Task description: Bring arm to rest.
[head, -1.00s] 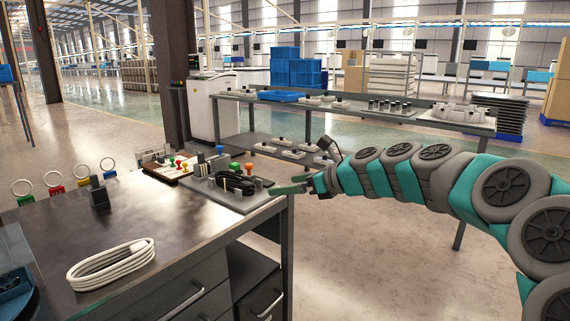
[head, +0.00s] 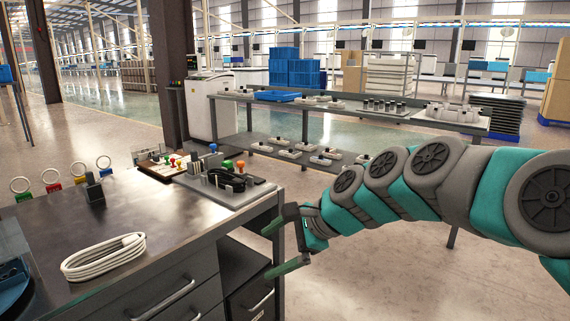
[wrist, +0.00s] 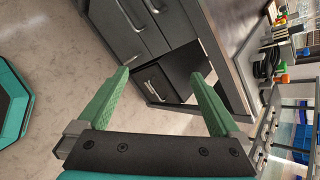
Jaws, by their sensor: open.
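My gripper (head: 280,247) is open and empty, to the right of the dark workbench's right end in the head view. Its green fingers are spread apart, one above the other, near the bench's edge and drawers. In the wrist view my gripper (wrist: 163,90) shows two green fingers wide apart with nothing between them. Beyond them are the bench's drawers and open shelf space (wrist: 181,70). My arm reaches in from the right, bent, over the floor.
The workbench (head: 150,215) holds a coiled white cable (head: 103,257), a tray of parts (head: 235,195) and several coloured ring-topped tags. A long shelf table (head: 330,113) stands behind my arm. Open floor (head: 370,285) lies below the arm and right of the bench.

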